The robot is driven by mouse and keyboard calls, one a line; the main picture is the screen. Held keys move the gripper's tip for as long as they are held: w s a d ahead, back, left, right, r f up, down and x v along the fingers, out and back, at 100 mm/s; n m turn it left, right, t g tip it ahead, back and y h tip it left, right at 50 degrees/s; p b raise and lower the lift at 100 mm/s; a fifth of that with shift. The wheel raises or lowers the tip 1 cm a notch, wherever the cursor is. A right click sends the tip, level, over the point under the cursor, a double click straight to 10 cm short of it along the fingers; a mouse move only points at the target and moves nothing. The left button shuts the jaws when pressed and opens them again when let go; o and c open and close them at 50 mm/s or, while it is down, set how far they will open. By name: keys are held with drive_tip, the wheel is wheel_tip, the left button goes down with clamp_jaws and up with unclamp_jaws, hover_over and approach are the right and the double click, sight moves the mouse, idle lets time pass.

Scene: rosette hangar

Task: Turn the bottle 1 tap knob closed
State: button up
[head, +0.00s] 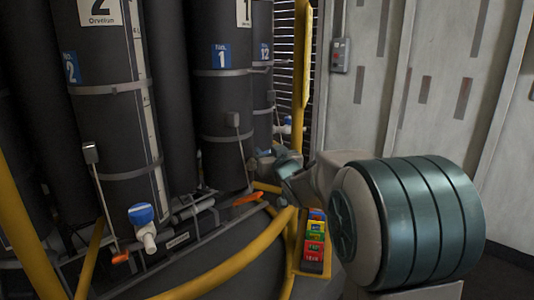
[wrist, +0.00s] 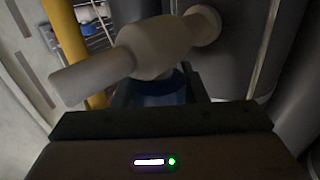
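Bottle 1 (head: 222,105) is a dark grey cylinder with a blue "1" label, left of centre in the head view. My gripper (head: 262,163) is at its lower right side, small and partly hidden by my arm. In the wrist view, the pale tap body (wrist: 150,50) runs across the top, with its spout toward the lower left. The blue tap knob (wrist: 160,92) sits below it, between the two dark fingers of my gripper (wrist: 161,88). The fingers appear to meet the knob on both sides. Most of the knob is hidden, and its turn angle cannot be told.
Bottle 2 (head: 105,110) stands to the left with its own blue tap knob (head: 141,213). A yellow rail (head: 230,265) curves in front of the bottles. A pale wall (head: 430,70) stands at the right.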

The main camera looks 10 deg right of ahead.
drive_tip(key=shift+f+m+h+b, duration=0.15)
drive_tip(key=shift+m+h+b, duration=0.2)
drive_tip(key=shift+b, duration=1)
drive_tip(key=h+b, duration=0.1)
drive_tip(key=b, duration=0.2)
drive_tip(key=shift+d+m+h, duration=0.15)
drive_tip(key=shift+m+h, duration=0.1)
drive_tip(key=shift+m, duration=0.1)
drive_tip(key=shift+r+m+h+b, duration=0.3)
drive_tip(key=shift+m+h+b, duration=0.1)
drive_tip(key=shift+h+b, duration=0.2)
drive_tip(key=shift+d+m+h+b, duration=0.15)
drive_tip(key=shift+m+h+b, duration=0.2)
drive_tip(key=shift+h, duration=0.25)
drive_tip(key=o, duration=0.7)
drive_tip(key=shift+f, duration=0.1)
